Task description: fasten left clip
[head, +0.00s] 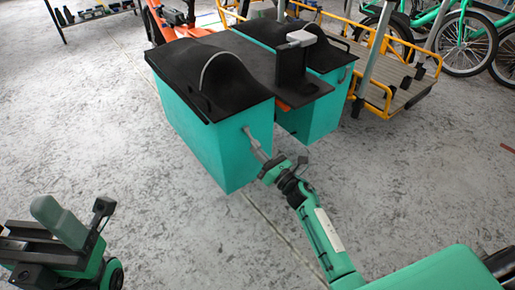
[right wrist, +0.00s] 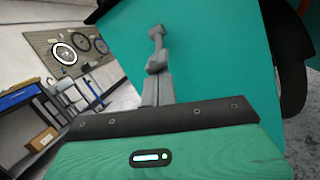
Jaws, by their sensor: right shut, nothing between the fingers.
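A teal cargo box (head: 205,125) with a black lid (head: 205,75) stands in the middle of the head view. My right gripper (head: 254,143) reaches up to the side of this box, with its fingers shut and empty. In the right wrist view, a small grey clip (right wrist: 156,33) shows against the teal wall (right wrist: 205,50), just beyond the fingertips of the right gripper (right wrist: 157,66). The clip and fingertips overlap in view; I cannot tell if they touch. My left gripper (head: 75,228) is at the lower left, far from the box; its opening is unclear.
A second teal box (head: 310,120) with a black lid stands to the right, with a black shelf (head: 290,92) between. A yellow-framed cargo bike (head: 405,90) and green bikes (head: 465,42) stand behind. A blue workbench (right wrist: 22,98) shows in the wrist view.

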